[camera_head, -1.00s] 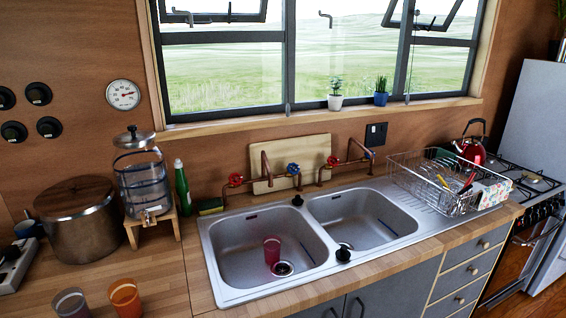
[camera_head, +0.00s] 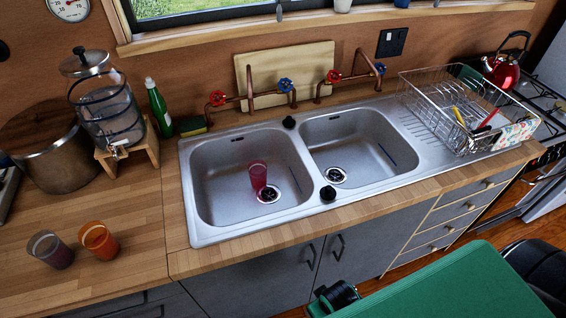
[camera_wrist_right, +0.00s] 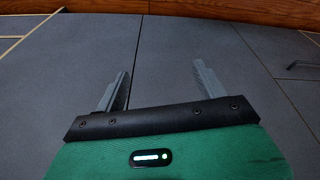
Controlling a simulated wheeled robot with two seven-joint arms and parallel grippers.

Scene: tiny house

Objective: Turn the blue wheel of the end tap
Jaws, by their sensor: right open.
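Two copper taps rise behind the double sink. The right tap has a blue wheel (camera_head: 380,69) at its right end and a red wheel (camera_head: 333,76) at its left. The left tap has another blue wheel (camera_head: 286,85) and a red wheel (camera_head: 218,98). My right gripper (camera_wrist_right: 160,75) is open and empty in the right wrist view, facing grey cabinet fronts (camera_wrist_right: 165,50). My green right arm shows low in the head view, in front of the counter and well away from the taps. My left gripper is not in view.
The sink (camera_head: 247,216) holds a red cup (camera_head: 258,175). A wire dish rack (camera_head: 455,125) stands right of the basins, near the right tap. A wooden board (camera_head: 262,70) leans behind the left tap. The counter edge (camera_head: 340,217) lies between my arm and the sink.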

